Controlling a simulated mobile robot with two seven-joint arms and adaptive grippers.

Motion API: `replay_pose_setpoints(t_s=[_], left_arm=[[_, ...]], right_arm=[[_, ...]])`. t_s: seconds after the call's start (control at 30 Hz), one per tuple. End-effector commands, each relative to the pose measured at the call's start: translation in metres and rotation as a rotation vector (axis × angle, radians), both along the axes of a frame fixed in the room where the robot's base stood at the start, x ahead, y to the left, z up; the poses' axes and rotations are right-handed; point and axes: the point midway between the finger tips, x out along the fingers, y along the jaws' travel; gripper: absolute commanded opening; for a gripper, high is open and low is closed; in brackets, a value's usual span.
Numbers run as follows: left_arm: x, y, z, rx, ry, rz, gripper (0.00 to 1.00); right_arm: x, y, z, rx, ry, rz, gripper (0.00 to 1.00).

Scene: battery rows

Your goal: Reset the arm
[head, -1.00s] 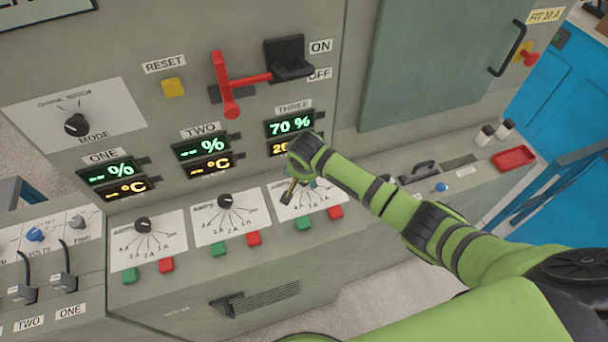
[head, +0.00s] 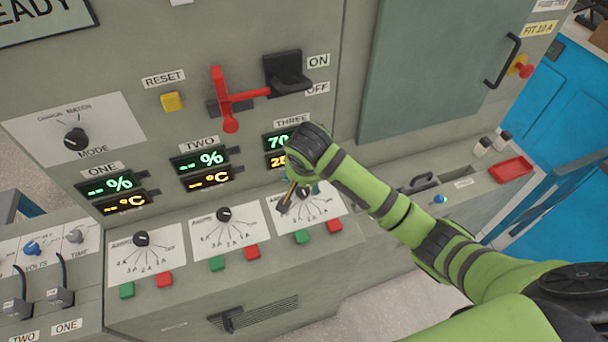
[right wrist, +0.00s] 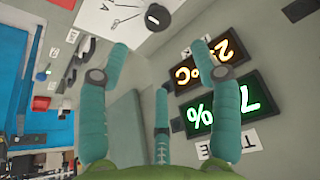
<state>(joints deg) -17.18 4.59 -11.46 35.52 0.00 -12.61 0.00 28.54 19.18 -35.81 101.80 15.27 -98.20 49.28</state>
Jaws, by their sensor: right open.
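My right arm, green with dark joint bands, comes in from the right in the head view. Its gripper (head: 287,198) hangs in front of the panel by dial three (head: 318,203), mostly hidden behind my wrist. In the right wrist view the gripper (right wrist: 159,58) has its fingers spread with nothing between them. The display marked THREE (right wrist: 219,107) is beside the fingers there, and the dial plate (right wrist: 120,20) is beyond the fingertips. In the head view my wrist covers part of that display (head: 276,141). My left gripper is not in view.
A red lever (head: 222,100) and the yellow reset button (head: 171,101) are on the upper panel. Dials one (head: 142,238) and two (head: 224,214) sit left of the gripper. A red tray (head: 511,169) and a cabinet door handle (head: 505,60) are to the right.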

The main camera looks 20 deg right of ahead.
Motion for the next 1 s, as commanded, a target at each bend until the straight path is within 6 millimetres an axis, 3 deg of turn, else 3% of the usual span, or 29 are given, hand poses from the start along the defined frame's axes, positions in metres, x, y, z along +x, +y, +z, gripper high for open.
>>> replay_pose_setpoints(t_s=[0.67,0.83,1.0], left_arm=[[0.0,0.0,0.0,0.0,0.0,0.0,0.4],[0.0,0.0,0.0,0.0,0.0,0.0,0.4],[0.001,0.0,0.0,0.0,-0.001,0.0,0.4]], right_arm=[[-0.004,0.002,0.005,0.002,0.002,0.004,0.64],[-0.034,0.012,-0.015,0.032,0.024,0.079,0.64],[-0.098,0.021,-0.042,0.081,0.045,0.213,0.64]])
